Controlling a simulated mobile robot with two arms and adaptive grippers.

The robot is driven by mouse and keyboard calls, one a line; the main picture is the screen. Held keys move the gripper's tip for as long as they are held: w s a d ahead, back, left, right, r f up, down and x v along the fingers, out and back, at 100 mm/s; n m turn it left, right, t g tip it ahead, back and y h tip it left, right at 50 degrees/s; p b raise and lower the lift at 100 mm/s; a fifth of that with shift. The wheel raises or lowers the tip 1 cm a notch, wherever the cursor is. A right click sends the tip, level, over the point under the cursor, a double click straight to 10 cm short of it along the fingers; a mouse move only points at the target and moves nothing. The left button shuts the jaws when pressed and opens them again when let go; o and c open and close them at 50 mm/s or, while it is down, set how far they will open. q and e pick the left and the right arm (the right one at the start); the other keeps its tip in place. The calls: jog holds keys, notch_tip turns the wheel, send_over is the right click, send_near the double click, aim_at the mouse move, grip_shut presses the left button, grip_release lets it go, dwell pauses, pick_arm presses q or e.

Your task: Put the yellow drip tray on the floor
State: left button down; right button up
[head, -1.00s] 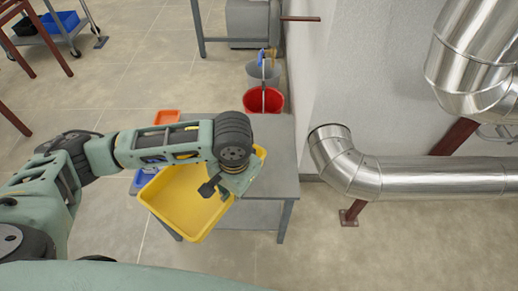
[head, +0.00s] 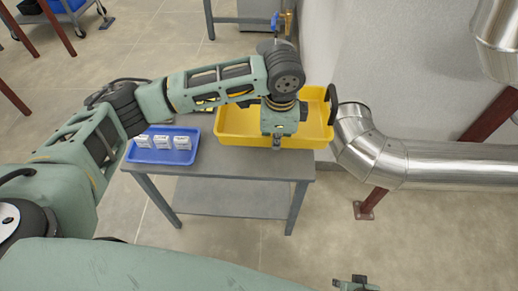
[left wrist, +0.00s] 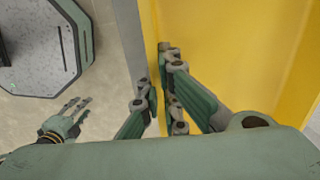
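The yellow drip tray (head: 318,135) is at the right end of the grey table in the head view, roughly level. It overlaps the table's right edge; I cannot tell whether it touches the top. My left gripper (head: 277,146) is at its near wall. In the left wrist view, the fingers (left wrist: 158,85) are on both sides of the yellow wall (left wrist: 240,50), pinching it. My right gripper (head: 356,284) barely shows at the bottom edge of the head view; in the left wrist view it is apart from the tray, its fingers spread (left wrist: 80,108).
The grey table (head: 235,165) carries a blue tray (head: 170,156) with 3 small white boxes. A silver pipe (head: 440,170) and a red-brown post (head: 375,200) stand to the right. A white wall is behind. Tiled floor (head: 330,235) is clear in front of the table.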

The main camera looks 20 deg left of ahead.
aim_at(259, 142)
pick_arm(q)
jog(key=a+f, duration=0.2)
jog(key=a, duration=0.2)
jog(key=shift+a+f+b, duration=0.3)
jog(key=shift+f, duration=0.1)
notch_tip(259, 142, down, 4)
jog(key=shift+r+b, duration=0.15)
jog(key=shift+b, duration=0.45)
jog(key=shift+f, duration=0.2)
pick_arm(e)
notch_tip(259, 142, up, 7)
jog(key=w, duration=0.1)
jog(key=shift+w, duration=0.25)
pick_arm(q)
jog(key=c, duration=2.5)
grip_release()
jog(key=shift+f, duration=0.1)
jog(key=o, duration=0.5)
pick_arm(e)
jog(key=shift+f, duration=0.15)
